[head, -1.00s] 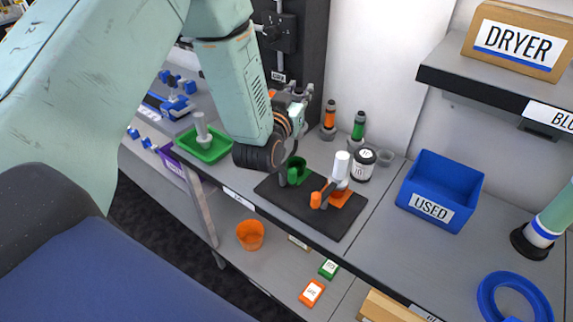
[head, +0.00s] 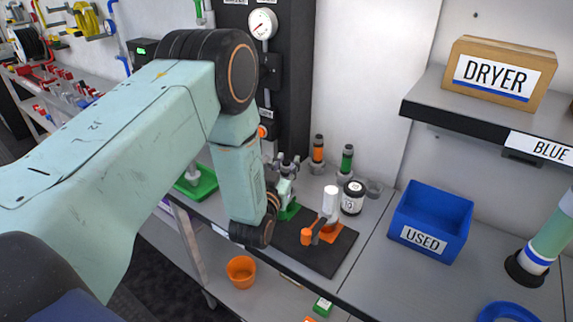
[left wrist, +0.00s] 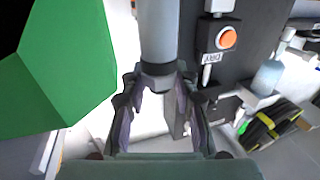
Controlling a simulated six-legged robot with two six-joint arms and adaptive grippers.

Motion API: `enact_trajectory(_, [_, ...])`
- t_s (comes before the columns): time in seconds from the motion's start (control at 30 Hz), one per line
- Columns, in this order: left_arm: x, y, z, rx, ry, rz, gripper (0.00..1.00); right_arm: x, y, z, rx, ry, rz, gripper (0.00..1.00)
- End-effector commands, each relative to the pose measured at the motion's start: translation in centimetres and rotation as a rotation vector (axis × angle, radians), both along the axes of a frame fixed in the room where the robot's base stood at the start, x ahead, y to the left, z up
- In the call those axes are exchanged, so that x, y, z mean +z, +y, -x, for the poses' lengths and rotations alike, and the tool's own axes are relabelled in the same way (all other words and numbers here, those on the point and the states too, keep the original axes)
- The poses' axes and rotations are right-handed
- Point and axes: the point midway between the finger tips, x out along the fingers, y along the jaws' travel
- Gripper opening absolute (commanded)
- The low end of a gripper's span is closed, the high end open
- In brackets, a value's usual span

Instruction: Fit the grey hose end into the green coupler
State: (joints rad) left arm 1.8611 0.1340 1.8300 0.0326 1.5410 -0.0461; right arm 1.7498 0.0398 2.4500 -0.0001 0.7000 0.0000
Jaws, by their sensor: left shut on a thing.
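My left gripper (head: 287,168) is above the back-left end of the black board (head: 325,262), mostly hidden by my wrist in the head view. In the left wrist view its fingers (left wrist: 160,95) close around the lower end of a grey cylinder, apparently the grey hose end (left wrist: 158,40). The green coupler (head: 289,211) stands on the board just below the gripper, partly hidden. A large green surface (left wrist: 75,65) fills the left of the wrist view; I cannot tell whether it is the coupler. Contact between hose end and coupler is not visible. My right gripper is not in view.
A green tray (head: 205,184) lies left. The blue USED bin (head: 430,220) is right, with bare counter between. A dark panel (head: 290,85) rises behind.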

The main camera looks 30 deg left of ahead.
Motion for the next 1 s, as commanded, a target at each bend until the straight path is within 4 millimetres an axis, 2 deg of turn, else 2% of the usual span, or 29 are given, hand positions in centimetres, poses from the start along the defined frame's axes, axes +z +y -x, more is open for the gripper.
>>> enact_trajectory(0.03, [0.1, -0.1, 0.0, -0.003, -0.002, 0.002, 0.00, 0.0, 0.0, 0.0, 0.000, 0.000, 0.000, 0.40])
enact_trajectory(0.07, [0.0, -0.1, 0.0, -0.003, 0.000, 0.002, 0.30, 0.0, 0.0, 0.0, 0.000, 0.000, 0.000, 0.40])
enact_trajectory(0.3, [0.0, -0.1, 0.0, -0.003, -0.001, 0.002, 0.51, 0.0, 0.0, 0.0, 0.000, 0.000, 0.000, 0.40])
enact_trajectory(0.67, [0.0, -0.1, 0.3, -0.003, 0.000, 0.002, 0.52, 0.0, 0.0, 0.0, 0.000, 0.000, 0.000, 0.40])
enact_trajectory(0.83, [-0.1, -0.5, 2.3, -0.003, 0.004, 0.003, 0.52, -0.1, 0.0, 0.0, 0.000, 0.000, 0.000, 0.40])
enact_trajectory(1.0, [-0.1, -1.0, 5.7, -0.004, 0.005, 0.003, 0.52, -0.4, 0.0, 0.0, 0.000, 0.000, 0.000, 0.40])
